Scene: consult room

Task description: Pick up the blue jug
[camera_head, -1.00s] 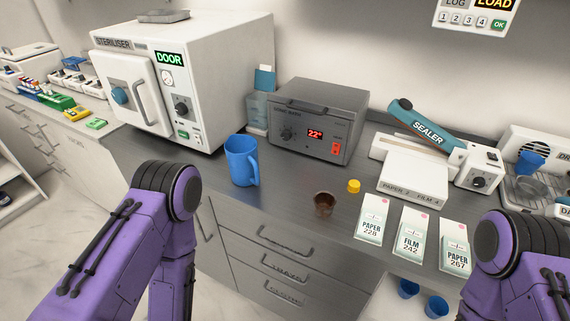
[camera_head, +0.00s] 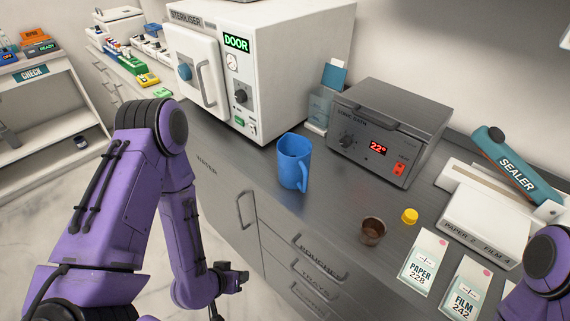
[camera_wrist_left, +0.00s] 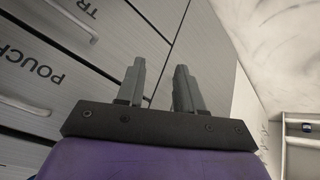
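The blue jug (camera_head: 293,162) stands upright on the dark counter, near its front edge, with its handle toward the lower right. My left gripper (camera_head: 238,278) is low in front of the cabinet, below the counter top and apart from the jug. In the left wrist view my left gripper (camera_wrist_left: 160,85) shows two separated fingers with nothing between them, facing the drawer fronts. The jug is out of that view. My right arm shows at the lower right edge of the head view, but its gripper is out of view.
The steriliser (camera_head: 252,70) stands behind and left of the jug; a grey heated unit (camera_head: 385,130) stands to its right. A brown cup (camera_head: 372,232), a yellow cap (camera_head: 409,216) and pouch packs (camera_head: 424,262) lie further right. Counter (camera_head: 325,215) around the jug is clear.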

